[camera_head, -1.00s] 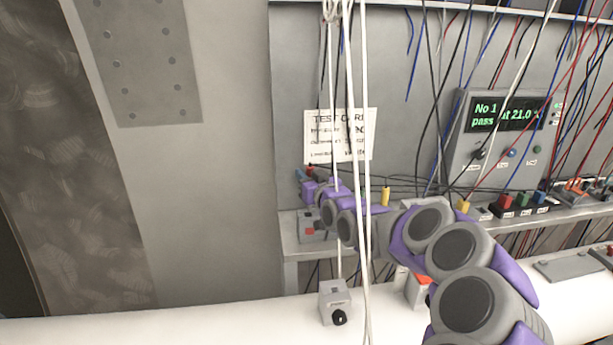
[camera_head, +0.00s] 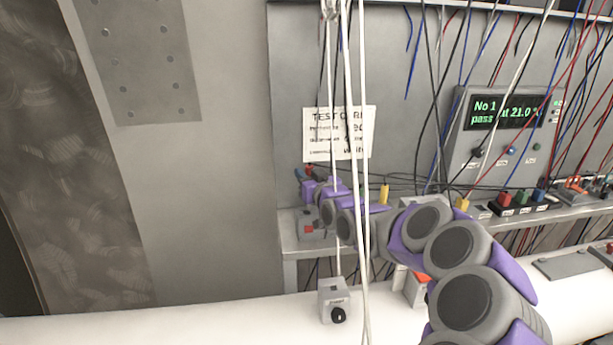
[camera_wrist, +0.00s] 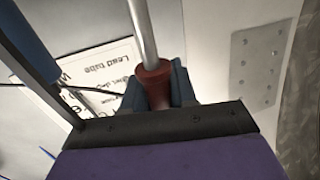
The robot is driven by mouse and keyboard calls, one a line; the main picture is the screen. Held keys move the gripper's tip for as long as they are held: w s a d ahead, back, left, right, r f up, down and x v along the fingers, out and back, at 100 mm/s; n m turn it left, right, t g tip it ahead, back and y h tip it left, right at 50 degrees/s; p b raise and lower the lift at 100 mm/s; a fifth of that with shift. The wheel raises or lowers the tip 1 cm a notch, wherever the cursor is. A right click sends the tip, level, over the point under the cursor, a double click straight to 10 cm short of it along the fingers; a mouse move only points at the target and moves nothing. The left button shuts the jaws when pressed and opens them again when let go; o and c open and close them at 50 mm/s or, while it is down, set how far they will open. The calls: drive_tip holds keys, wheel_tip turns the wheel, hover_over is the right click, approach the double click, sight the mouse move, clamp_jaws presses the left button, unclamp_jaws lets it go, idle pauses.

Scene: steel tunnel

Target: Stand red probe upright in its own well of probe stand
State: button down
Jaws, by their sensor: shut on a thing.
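The red probe (camera_wrist: 152,82) is in my gripper in the wrist view, its flared red end between the jaws and its metal shaft running up out of the picture. In the head view my gripper (camera_head: 307,186) is small, beside the test card and above the left end of the shelf; the hanging white cables partly cover my arm there. A grey block with a red patch (camera_head: 308,229), possibly the probe stand, sits on the shelf just below my gripper. I cannot make out its wells. A blue rod (camera_wrist: 32,42), perhaps another probe, stands close to the jaws at the left.
The shelf (camera_head: 290,250) runs right toward a lit meter (camera_head: 505,130) and coloured sockets. White cables (camera_head: 352,120) hang in front of my arm. A grey switch box (camera_head: 334,300) hangs low. The test card (camera_head: 338,133) is on the back panel.

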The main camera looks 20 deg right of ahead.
sight(304, 209)
drive_tip(key=shift+a+b, duration=0.35)
idle(1.5)
drive_tip(key=shift+f+b, duration=1.95)
drive_tip(key=shift+f, duration=1.95)
drive_tip(key=c, duration=0.8)
unclamp_jaws()
drive_tip(key=shift+s+p, duration=0.35)
drive_tip(key=shift+s, duration=3.35)
